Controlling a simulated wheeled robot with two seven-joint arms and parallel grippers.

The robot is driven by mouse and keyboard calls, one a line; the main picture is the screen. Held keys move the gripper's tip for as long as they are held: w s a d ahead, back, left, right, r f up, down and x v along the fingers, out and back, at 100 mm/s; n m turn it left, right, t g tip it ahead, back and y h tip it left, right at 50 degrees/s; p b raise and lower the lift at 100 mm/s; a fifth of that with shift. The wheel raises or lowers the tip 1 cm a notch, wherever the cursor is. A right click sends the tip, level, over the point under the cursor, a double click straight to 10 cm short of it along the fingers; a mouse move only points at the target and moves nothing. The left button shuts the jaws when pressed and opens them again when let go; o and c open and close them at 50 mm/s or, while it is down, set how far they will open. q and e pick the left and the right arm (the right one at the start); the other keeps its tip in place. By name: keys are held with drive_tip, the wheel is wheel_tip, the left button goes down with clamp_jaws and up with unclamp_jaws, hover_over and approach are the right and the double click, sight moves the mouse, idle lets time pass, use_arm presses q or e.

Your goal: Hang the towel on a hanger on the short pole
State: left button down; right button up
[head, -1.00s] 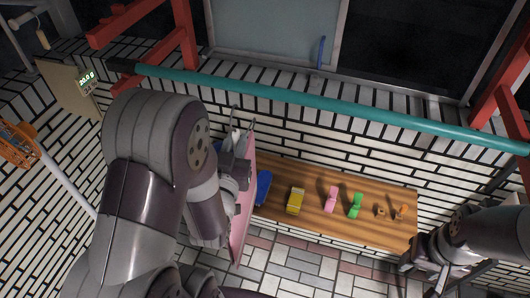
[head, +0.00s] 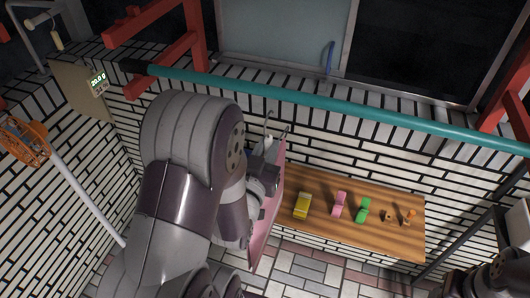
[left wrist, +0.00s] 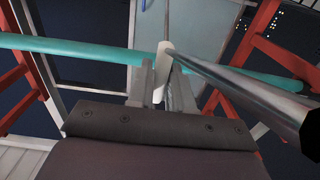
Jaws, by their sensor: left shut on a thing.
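My left gripper (head: 271,150) is shut on a pale hanger piece just in front of the teal pole (head: 330,108), which spans two red brackets. The pink towel (head: 266,222) hangs below and beside the gripper, partly hidden by my left arm. A thin hook (head: 268,126) sticks up above the gripper, below the pole in the picture and seemingly apart from it. In the left wrist view a white piece (left wrist: 163,65) stands between the fingers, in line with the teal pole (left wrist: 90,45). My right gripper (head: 480,284) is at the lower right corner, its jaws unclear.
A wooden shelf (head: 385,235) below holds a yellow block (head: 302,205), a pink piece (head: 339,204), a green piece (head: 362,209) and small orange bits. A brick wall stands behind. An orange fan-like thing (head: 22,142) on a pole is at left.

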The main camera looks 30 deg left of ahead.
use_arm(q)
drive_tip(key=shift+x, duration=1.1)
drive_tip(key=shift+w+a+b, duration=0.25)
drive_tip(key=shift+w+b, duration=0.1)
drive_tip(key=shift+w, duration=0.35)
drive_tip(key=shift+b+x, duration=0.35)
drive_tip(key=shift+x, duration=1.1)
drive_tip(key=shift+b+x, duration=0.8)
drive_tip(key=shift+x, duration=1.2)
drive_tip(key=shift+w+a+f+b, duration=0.25)
drive_tip(key=shift+w+f+b, duration=1)
drive_tip(key=shift+b, duration=0.45)
drive_tip(key=shift+r, duration=0.1)
